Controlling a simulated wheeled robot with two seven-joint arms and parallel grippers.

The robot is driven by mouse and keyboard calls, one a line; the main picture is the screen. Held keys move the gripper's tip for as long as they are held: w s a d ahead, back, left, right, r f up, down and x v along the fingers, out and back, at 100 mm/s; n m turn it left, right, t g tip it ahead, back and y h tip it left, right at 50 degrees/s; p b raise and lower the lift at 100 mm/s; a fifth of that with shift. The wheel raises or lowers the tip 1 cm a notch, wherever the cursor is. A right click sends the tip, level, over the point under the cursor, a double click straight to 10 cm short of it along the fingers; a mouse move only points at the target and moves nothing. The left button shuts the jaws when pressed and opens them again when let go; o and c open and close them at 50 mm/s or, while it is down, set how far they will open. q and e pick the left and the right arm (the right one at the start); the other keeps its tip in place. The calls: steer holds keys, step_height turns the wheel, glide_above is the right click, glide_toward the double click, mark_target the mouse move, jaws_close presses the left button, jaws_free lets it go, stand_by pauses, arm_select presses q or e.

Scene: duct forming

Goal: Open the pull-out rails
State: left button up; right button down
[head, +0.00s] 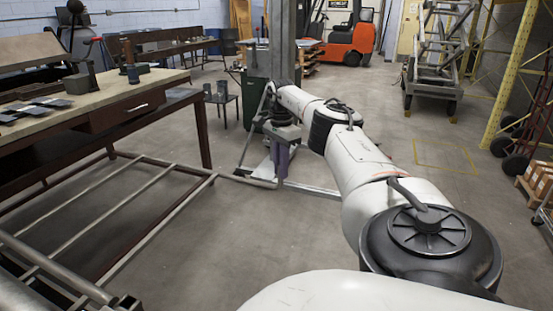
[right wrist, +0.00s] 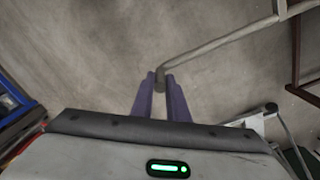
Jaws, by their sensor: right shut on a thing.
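The pull-out rails (head: 118,208) are a low grey metal tube frame near the floor at the left, with long bars and crossbars. My right gripper (head: 280,180) points down beyond the frame's far right corner, beside the green cabinet and post. In the right wrist view its two purple fingers (right wrist: 165,88) are shut on the end of a bent grey bar (right wrist: 215,45). This bar runs away to the upper right. The grip itself is small and partly hidden in the head view. My left gripper is not in view.
A wooden-topped workbench (head: 100,97) stands at the left above the rails. A green cabinet (head: 258,100) and grey post (head: 283,45) stand behind my right gripper. An orange forklift (head: 352,42) is far back. The floor in the middle foreground is clear.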

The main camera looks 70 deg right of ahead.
steer(key=shift+d+r, duration=0.1)
steer(key=shift+d, duration=0.1)
steer(key=c, duration=1.7)
jaws_free()
steer(key=shift+c, duration=0.2)
steer(key=shift+r, duration=0.25)
step_height(320, 180, up, 10)
steer(key=shift+f, duration=0.15)
steer(key=shift+s, duration=0.1)
